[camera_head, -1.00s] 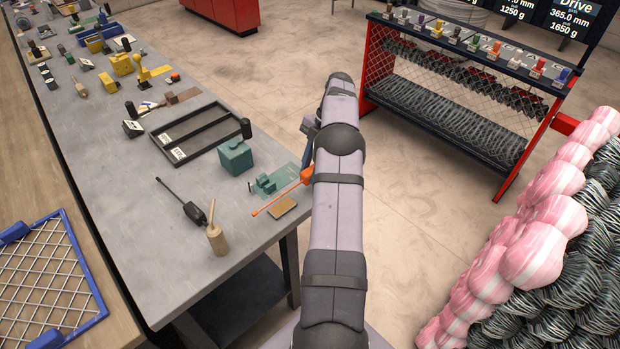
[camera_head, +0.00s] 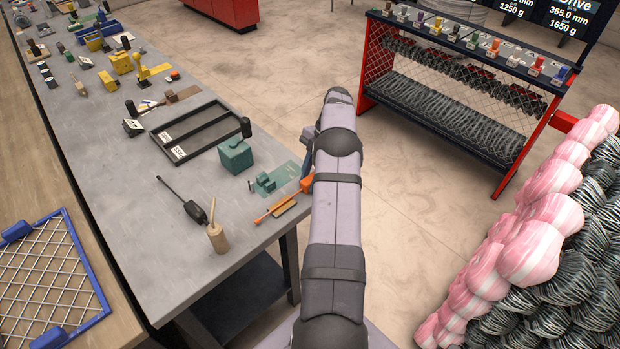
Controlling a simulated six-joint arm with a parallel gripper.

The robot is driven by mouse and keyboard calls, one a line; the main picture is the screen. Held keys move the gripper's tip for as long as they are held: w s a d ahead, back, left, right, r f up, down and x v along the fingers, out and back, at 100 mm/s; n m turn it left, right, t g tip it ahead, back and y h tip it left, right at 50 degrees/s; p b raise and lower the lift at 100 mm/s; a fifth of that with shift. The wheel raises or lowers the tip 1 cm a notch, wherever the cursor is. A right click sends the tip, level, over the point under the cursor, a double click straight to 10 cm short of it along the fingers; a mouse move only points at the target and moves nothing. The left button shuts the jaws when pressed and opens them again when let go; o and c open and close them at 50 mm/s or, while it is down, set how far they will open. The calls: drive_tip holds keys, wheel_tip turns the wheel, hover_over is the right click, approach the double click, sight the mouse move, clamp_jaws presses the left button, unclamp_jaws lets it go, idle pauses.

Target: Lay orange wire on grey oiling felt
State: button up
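The thin orange wire (camera_head: 263,218) runs slantwise near the right edge of the grey workbench. Its upper right end reaches the orange part at the end of my arm, where my gripper (camera_head: 307,184) is. The gripper is small and partly hidden by my arm, so its fingers cannot be made out. A small flat pad (camera_head: 286,210), tan rather than grey in this view, lies at the bench edge and may be the oiling felt. The wire passes across or just over the pad's upper side. I cannot tell whether they touch.
A teal block (camera_head: 235,155) and a low teal fixture (camera_head: 265,182) stand just beyond the wire. A dark screwdriver-like tool (camera_head: 193,211) and a wooden-handled tool (camera_head: 216,238) lie to the left. A black frame (camera_head: 188,146) lies farther back. Open floor is right of the bench.

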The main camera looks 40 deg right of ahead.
drive_tip(key=o, duration=0.4)
drive_tip(key=p+v, duration=0.3)
drive_tip(key=v, duration=0.3)
drive_tip(key=shift+a, duration=0.1)
drive_tip(key=shift+p+v, duration=0.8)
drive_tip(key=shift+v, duration=0.1)
drive_tip(key=shift+s, duration=0.1)
